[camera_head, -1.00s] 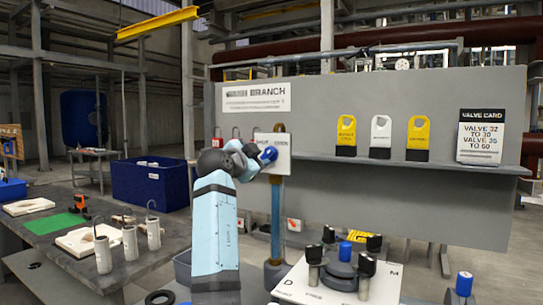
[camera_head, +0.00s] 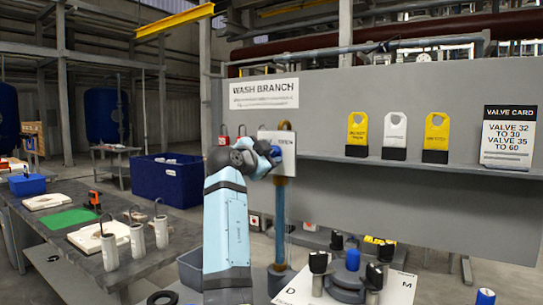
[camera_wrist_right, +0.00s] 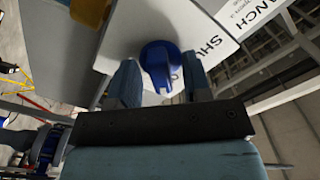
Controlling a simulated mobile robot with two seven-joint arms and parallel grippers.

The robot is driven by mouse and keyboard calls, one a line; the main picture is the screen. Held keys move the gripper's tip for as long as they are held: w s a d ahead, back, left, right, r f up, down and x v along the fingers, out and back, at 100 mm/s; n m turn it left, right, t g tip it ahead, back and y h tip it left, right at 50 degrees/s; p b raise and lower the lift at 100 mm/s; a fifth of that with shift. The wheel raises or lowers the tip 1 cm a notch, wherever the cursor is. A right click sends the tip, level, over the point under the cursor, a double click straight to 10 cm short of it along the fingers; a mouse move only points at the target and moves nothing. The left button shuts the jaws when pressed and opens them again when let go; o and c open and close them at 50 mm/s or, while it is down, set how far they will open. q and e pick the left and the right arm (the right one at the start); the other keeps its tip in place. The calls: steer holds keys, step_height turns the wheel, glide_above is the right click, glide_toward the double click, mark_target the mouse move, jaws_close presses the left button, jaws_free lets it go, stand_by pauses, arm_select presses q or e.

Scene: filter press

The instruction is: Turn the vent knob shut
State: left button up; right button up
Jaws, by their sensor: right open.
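The vent knob is a blue round knob (camera_head: 276,151) with a raised ridge, on a white plate (camera_head: 289,145) above a blue vertical pipe (camera_head: 279,215). In the right wrist view the knob (camera_wrist_right: 158,68) sits between the two fingers of the open gripper (camera_wrist_right: 160,60), and part of the word SHUT shows on the plate (camera_wrist_right: 200,40). I cannot tell whether the fingers touch the knob. My left gripper is not in view.
A grey panel (camera_head: 400,205) stands behind, with yellow and white tags (camera_head: 395,130) and a valve card (camera_head: 508,137) on its ledge. Below are a board with black-handled valves (camera_head: 350,275) and, to the left, a workbench (camera_head: 110,265) with grey cylinders.

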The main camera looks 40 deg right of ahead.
steer(key=shift+c, duration=0.3)
jaws_close()
